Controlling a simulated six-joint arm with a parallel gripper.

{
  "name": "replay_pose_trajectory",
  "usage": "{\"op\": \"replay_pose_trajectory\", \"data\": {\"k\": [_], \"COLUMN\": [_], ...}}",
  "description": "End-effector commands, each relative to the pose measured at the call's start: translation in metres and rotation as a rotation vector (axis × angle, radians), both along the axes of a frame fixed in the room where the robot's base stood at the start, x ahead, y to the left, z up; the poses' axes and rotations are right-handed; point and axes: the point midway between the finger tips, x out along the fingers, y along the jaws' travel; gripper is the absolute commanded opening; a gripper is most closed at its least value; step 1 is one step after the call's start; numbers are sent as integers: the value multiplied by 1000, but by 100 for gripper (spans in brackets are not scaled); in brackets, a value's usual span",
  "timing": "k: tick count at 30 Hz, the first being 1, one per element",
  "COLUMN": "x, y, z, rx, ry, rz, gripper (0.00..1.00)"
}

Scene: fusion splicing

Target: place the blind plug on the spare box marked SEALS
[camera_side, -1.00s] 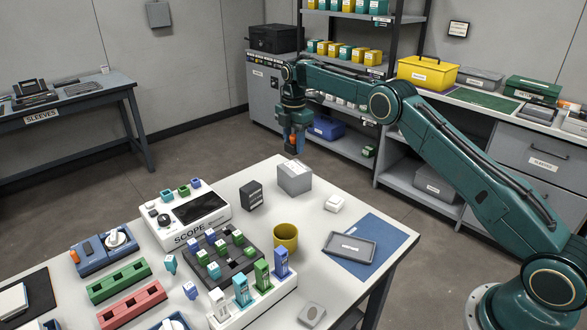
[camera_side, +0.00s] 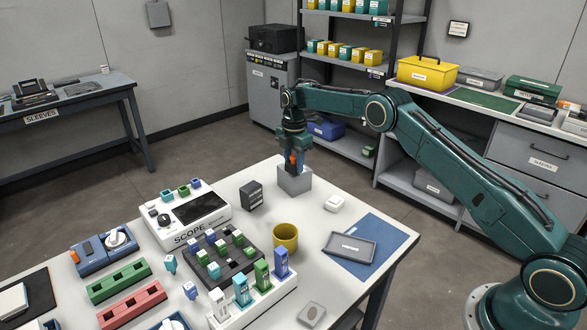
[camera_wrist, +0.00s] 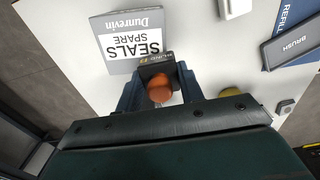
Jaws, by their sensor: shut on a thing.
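The blind plug shows in the wrist view as an orange round end (camera_wrist: 159,88) with a dark labelled part. My gripper (camera_wrist: 160,98) is shut on it. The grey spare box (camera_wrist: 120,66) has a white label reading SEALS SPARE. The plug's dark part overlaps the box's near edge in the wrist view. In the side view my gripper (camera_side: 294,168) points down at the top of the grey box (camera_side: 295,184), with the orange of the plug (camera_side: 293,160) between the fingers. I cannot tell whether the plug touches the box.
A dark grey block (camera_side: 251,195) stands left of the box, and a small white block (camera_side: 334,203) lies to its right. A yellow cup (camera_side: 285,237), a grey tray (camera_side: 350,249) on a blue mat and the white scope (camera_side: 193,233) are nearer the camera.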

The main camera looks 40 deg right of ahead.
Motion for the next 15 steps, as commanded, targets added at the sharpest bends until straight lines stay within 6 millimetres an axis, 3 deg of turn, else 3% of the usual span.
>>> {"op": "replay_pose_trajectory", "data": {"k": [4,15], "x": [0,0], "y": [0,0], "z": [-11,-14], "rx": [0,0], "ry": [-1,-1], "rz": [0,0], "gripper": [14,14]}}
